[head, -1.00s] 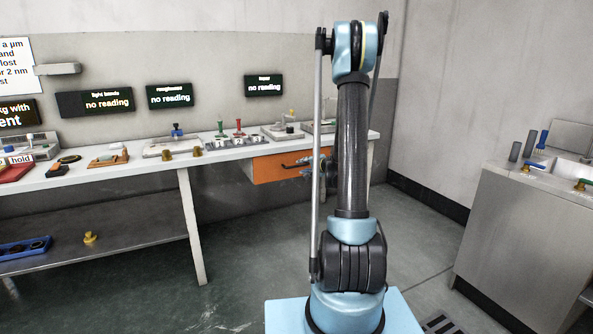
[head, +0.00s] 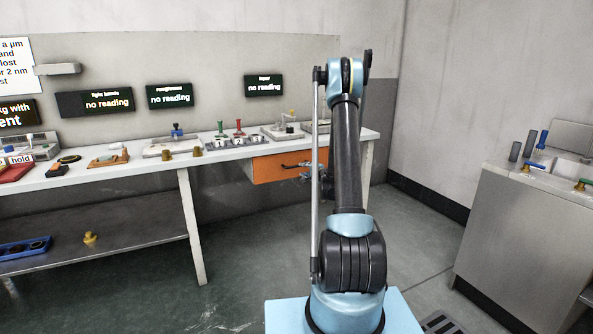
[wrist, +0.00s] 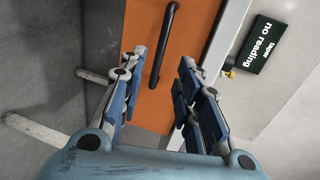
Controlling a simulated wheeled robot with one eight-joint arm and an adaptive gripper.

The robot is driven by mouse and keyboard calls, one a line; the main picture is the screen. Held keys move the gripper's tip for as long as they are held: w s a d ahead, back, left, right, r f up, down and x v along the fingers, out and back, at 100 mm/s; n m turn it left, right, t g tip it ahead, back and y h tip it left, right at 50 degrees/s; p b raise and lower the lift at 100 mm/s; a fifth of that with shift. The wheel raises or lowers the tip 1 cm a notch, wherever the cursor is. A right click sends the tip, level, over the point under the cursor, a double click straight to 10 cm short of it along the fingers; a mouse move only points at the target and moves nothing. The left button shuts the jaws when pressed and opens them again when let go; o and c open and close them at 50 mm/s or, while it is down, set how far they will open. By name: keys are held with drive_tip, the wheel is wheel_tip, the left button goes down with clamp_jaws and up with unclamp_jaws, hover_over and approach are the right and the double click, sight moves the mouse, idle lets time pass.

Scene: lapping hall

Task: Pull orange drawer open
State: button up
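The orange drawer (head: 272,168) sits under the right end of the white workbench in the head view, and its front looks closed or nearly so. Its dark bar handle (head: 296,164) is partly hidden behind my arm. In the wrist view the orange front (wrist: 193,30) fills the middle, with the black handle (wrist: 163,45) running up and down the picture. My gripper (wrist: 156,78) is open, its two blue-padded fingers apart. The handle lies ahead, between the finger directions and nearer the left finger. I see no clear contact with it.
The white bench top (head: 100,172) carries several instruments and small parts above the drawer. A "taper" display (wrist: 272,42) reads no reading at the upper right of the wrist view. A steel cabinet (head: 520,235) stands at the right; open floor lies between it and the bench.

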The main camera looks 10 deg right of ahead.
sight(297, 166)
drive_tip(key=x, duration=1)
drive_tip(key=shift+w+a, duration=0.15)
drive_tip(key=shift+w, duration=0.25)
drive_tip(key=shift+c, duration=0.2)
clamp_jaws()
